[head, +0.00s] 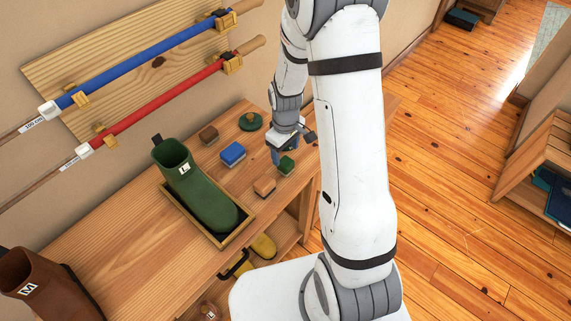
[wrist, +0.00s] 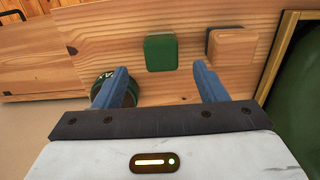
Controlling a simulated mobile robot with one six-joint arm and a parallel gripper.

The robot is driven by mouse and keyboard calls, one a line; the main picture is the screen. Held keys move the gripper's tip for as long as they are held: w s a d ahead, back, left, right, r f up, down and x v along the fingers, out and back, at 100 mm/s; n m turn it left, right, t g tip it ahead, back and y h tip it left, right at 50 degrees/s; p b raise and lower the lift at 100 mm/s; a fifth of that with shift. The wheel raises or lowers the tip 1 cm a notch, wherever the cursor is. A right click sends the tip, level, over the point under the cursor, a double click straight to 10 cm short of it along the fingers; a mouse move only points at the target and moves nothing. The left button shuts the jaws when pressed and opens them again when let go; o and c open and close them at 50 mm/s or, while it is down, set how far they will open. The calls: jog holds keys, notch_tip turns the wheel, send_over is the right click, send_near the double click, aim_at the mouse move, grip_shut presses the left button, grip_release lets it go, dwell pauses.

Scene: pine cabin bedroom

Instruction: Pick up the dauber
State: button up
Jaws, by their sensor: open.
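My gripper (head: 277,157) hangs low over the right part of the wooden bench top. In the wrist view its two blue fingers (wrist: 160,69) stand wide apart with nothing held. A green block (head: 286,165) lies beyond the fingertips, between them in the wrist picture (wrist: 160,52). Left of it there, a round green tin (wrist: 128,90) lettered "AX" is partly hidden by the left finger.
A tan block (head: 264,186), a blue block (head: 232,153) and a brown block (head: 208,135) lie nearby on the bench (head: 130,215). A green boot (head: 195,185) stands in a wooden tray (head: 222,244) to the left. Rods hang on the wall board (head: 120,55).

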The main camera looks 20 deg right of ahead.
aim_at(286, 161)
jog(key=shift+s+f+p, duration=0.15)
jog(key=shift+f+p, duration=0.3)
jog(key=shift+f, duration=1.05)
jog(key=shift+s+f+p, duration=0.1)
jog(key=shift+f+p, duration=0.3)
jog(key=shift+f, duration=1.1)
jog(key=c, duration=1.1)
jog(key=shift+r, duration=0.15)
jog(key=shift+r+b, duration=0.85)
jog(key=shift+r, duration=4.05)
jog(key=o, duration=0.5)
jog(key=shift+c, duration=0.2)
jog(key=c, duration=0.3)
